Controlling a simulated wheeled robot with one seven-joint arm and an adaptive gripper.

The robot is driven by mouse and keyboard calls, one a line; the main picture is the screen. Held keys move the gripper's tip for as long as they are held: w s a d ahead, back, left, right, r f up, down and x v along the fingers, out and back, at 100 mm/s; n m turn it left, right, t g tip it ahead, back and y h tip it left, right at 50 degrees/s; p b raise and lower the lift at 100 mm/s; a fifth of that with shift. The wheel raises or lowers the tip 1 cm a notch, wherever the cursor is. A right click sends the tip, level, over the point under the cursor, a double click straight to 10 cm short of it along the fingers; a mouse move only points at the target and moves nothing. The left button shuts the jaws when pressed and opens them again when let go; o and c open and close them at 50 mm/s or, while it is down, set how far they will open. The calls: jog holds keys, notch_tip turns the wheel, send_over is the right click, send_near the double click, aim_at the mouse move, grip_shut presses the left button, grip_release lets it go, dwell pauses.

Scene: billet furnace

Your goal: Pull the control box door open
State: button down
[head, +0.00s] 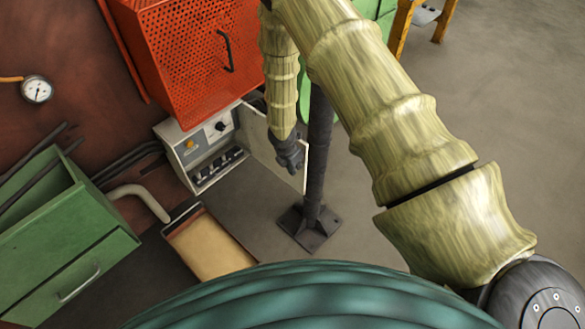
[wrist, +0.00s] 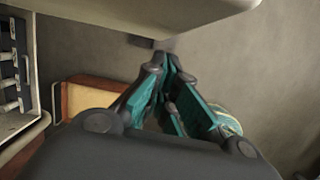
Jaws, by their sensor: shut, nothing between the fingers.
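The control box (head: 190,158) is a pale grey cabinet by the red wall, with knobs and a row of switches inside. Its cream door (head: 262,145) stands wide open, swung out to the right. My gripper (head: 292,164) points down at the door's outer part and hides some of it. In the wrist view, the door (wrist: 130,7) crosses the top and the box interior (wrist: 12,75) shows at the left edge. The teal fingers of my gripper (wrist: 165,66) are together, empty, just below the door. Whether they touch it I cannot tell.
A red mesh cage (head: 195,60) stands above the box. A dark post on a base plate (head: 311,230) rises close beside the door. A green drawer cabinet (head: 70,240) and a tan-topped box (head: 210,245) are at left.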

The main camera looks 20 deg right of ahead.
jog(key=shift+s+a+r+b, duration=1.4)
jog(key=shift+a+r, duration=1.5)
jog(key=shift+r, duration=1.95)
jog(key=s+a+f+m+g+y, duration=0.1)
jog(key=s+f+m, duration=0.3)
jog(key=s, duration=0.3)
jog(key=s+a+f+m+y, duration=0.2)
jog(key=s+f+m, duration=0.1)
jog(key=s, duration=0.4)
jog(key=s+a+f+m+g+y, duration=0.1)
jog(key=s+f+m, duration=0.3)
jog(key=s, duration=0.3)
jog(key=s+d+f+m, duration=0.1)
jog(key=s+d+m, duration=0.1)
jog(key=s+m, duration=0.4)
jog(key=s+d+m+t+h, duration=0.1)
jog(key=s+d+m, duration=0.2)
jog(key=s+m, duration=0.3)
jog(key=s, duration=0.4)
jog(key=shift+d+f, duration=0.25)
jog(key=shift+f, duration=0.15)
